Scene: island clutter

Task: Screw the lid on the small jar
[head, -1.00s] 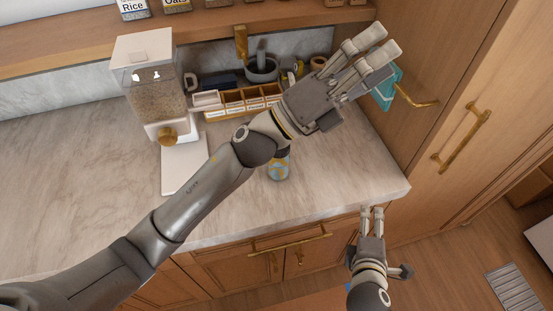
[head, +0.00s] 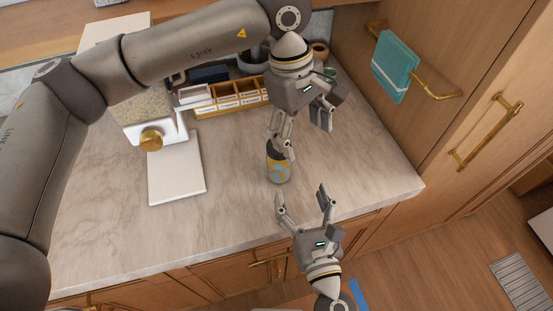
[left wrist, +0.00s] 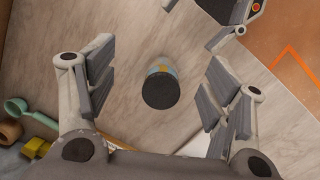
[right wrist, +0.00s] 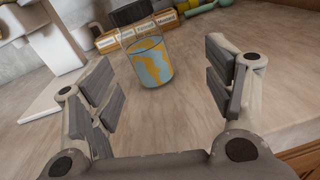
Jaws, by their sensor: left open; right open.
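The small jar (head: 279,170), with a blue and yellow pattern, stands upright on the counter. My right gripper (head: 301,193) is open and empty, in front of the jar. No separate lid is identifiable.
A grain dispenser (head: 150,110) with a white base stands left of the jar. A wooden compartment box (head: 228,103) stands behind. A teal towel (head: 396,66) hangs on the right cabinet. Marble counter (head: 365,170) is clear to the jar's right.

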